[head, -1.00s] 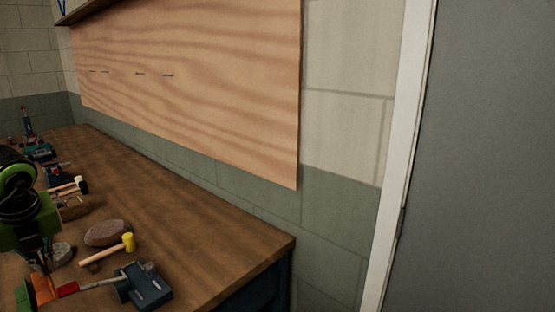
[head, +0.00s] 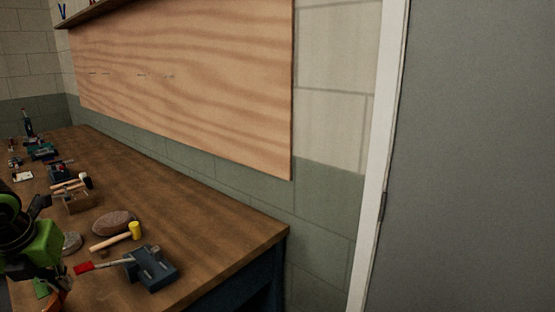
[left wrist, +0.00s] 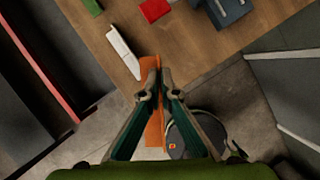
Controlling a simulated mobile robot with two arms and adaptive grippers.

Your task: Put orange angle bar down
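The orange angle bar (left wrist: 154,132) runs lengthwise between the fingers of my left gripper (left wrist: 159,78) in the left wrist view. The fingertips are close together on it, and its far end shows just beyond them. The bar is beside the front edge of the wooden workbench (left wrist: 185,40); I cannot tell whether it touches the top. In the head view, a small part of the bar (head: 56,303) shows at the bottom left, below my left gripper (head: 48,280), whose fingers are mostly hidden there. My right gripper is not in view.
A light strip (left wrist: 123,52) lies near the bench edge, with a green piece (left wrist: 92,5) beyond. A blue vise (head: 153,268), a red-handled tool (head: 85,268), a yellow-headed mallet (head: 118,238) and a stone (head: 117,223) occupy the near bench. The bench's right part is clear.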

